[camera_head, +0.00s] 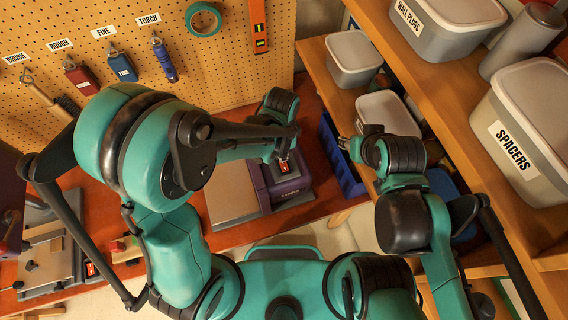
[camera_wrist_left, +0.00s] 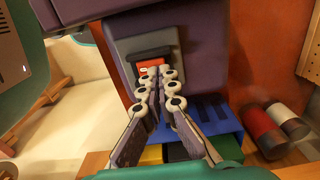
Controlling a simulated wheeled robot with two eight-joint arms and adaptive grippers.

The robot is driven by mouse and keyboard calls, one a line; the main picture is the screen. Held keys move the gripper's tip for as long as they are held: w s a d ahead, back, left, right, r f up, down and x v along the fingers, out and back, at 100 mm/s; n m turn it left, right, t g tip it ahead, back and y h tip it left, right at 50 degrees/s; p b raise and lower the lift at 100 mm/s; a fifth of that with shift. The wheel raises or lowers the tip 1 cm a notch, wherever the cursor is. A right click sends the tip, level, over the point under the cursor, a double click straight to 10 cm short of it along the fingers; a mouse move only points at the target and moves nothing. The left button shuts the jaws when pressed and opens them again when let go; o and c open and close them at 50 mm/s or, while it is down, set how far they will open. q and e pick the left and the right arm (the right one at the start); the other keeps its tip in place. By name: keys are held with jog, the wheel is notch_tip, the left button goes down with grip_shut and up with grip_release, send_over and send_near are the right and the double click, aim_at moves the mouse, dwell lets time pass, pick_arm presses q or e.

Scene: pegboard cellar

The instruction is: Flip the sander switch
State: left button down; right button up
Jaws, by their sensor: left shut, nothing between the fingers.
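The sander (camera_head: 292,190) stands on the red-brown bench, with a purple body and a flat grey-beige plate (camera_head: 230,192) at its left. Its red switch (camera_head: 284,167) sits in a black surround on the purple body; the left wrist view also shows the red switch (camera_wrist_left: 150,69), partly hidden behind my fingertips. My left gripper (camera_head: 284,155) is shut and empty, its fingertips (camera_wrist_left: 158,80) right at the switch. Whether they touch it I cannot tell. My right gripper (camera_head: 345,143) is apart from the sander, near the shelf at the right; its finger opening is unclear.
A blue bin (camera_head: 341,160) stands just right of the sander. Shelves with lidded grey tubs, including the SPACERS tub (camera_head: 525,150), crowd the right. A pegboard (camera_head: 110,25) with hanging tools rises behind the bench. Another machine (camera_head: 50,255) stands at the left.

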pick_arm(q)
jog(key=shift+f+b, duration=1.1)
dwell(0.6)
jog(key=shift+r+p, duration=2.4)
jog(key=shift+r, duration=1.15)
jog(key=shift+s+f, duration=0.1)
